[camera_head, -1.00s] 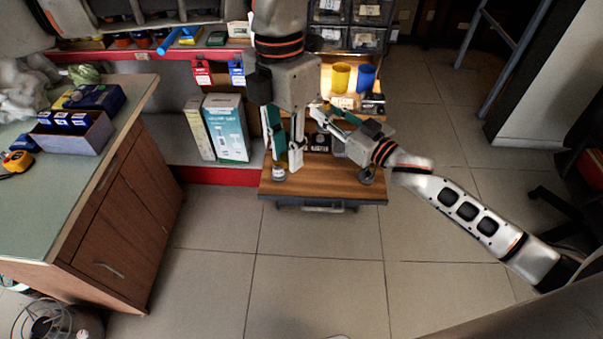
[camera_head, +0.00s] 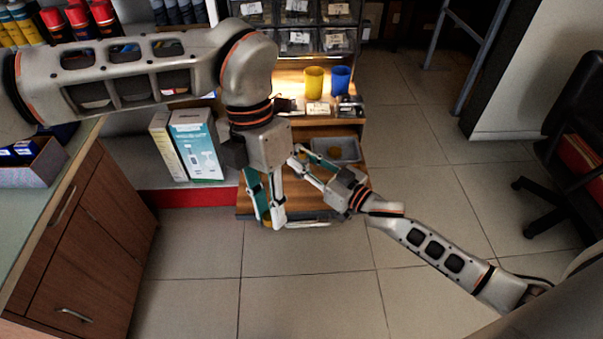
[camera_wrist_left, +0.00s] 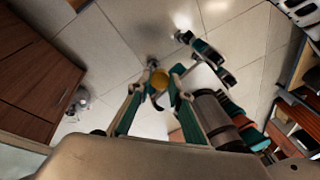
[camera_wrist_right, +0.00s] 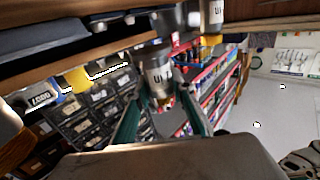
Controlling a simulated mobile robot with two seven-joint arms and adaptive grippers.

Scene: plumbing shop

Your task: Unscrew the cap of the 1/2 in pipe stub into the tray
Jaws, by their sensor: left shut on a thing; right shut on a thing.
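My left gripper (camera_head: 265,218) is shut around a small brass-yellow cap (camera_wrist_left: 160,78), which shows between its fingertips in the left wrist view. In the head view this gripper hangs at the front edge of the wooden bench top (camera_head: 250,196). My right gripper (camera_head: 297,160) is shut on a grey pipe stub (camera_wrist_right: 157,72) with a white size label, seen upside down in the right wrist view. No brass cap is visible on that stub, though its end is blurred. The grey tray (camera_head: 347,150) lies on the bench behind the right gripper.
A second labelled stub (camera_wrist_right: 208,14) is close to the held one. A yellow cup (camera_head: 314,82) and a blue cup (camera_head: 340,79) stand on the shelf behind. A wooden cabinet (camera_head: 90,240) is at left. The tiled floor (camera_head: 310,290) in front is clear.

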